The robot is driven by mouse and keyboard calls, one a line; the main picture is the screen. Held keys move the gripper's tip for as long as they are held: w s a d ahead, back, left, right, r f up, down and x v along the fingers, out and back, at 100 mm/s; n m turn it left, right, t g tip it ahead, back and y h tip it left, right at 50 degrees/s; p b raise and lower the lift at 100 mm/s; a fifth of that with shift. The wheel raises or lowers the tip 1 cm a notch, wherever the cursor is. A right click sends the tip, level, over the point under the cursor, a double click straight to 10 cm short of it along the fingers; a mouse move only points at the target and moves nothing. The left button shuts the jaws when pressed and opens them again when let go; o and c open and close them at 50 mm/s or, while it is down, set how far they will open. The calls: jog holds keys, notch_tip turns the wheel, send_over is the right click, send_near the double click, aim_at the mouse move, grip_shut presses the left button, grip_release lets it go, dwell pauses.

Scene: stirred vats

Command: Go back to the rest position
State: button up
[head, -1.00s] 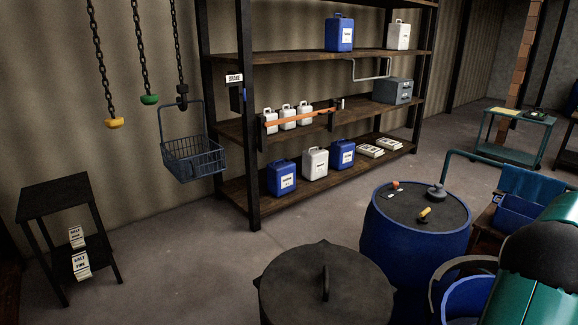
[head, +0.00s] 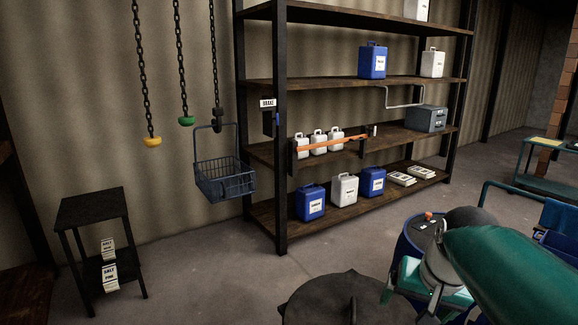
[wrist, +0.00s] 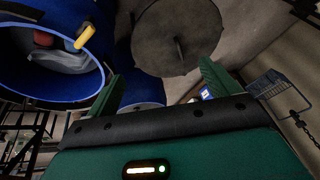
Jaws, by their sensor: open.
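My gripper (wrist: 160,88) shows in the wrist view with its two green fingers wide apart and nothing held between them. In the head view my green arm reaches in from the right edge, and its end hangs in front of the blue drum (head: 411,240), hiding most of it. The fingertips are hard to make out there.
A dark round lid with a handle (head: 318,300) is at the bottom of the head view. Shelving (head: 282,160) holds blue and white jugs. A wire basket (head: 226,182) hangs from a chain beside it. A small black stand (head: 92,207) is at left. Floor between is clear.

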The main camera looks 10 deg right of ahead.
jog(key=s+a+f+n, duration=0.1)
jog(key=s+a+n, duration=0.1)
jog(key=s+a, duration=0.2)
jog(key=s+a+f+n+t, duration=0.1)
jog(key=s+a+f+n, duration=0.1)
jog(key=a, duration=0.5)
jog(key=shift+s+a+f+n, duration=0.2)
jog(key=shift+s+f+n, duration=0.1)
jog(key=shift+s+n, duration=0.5)
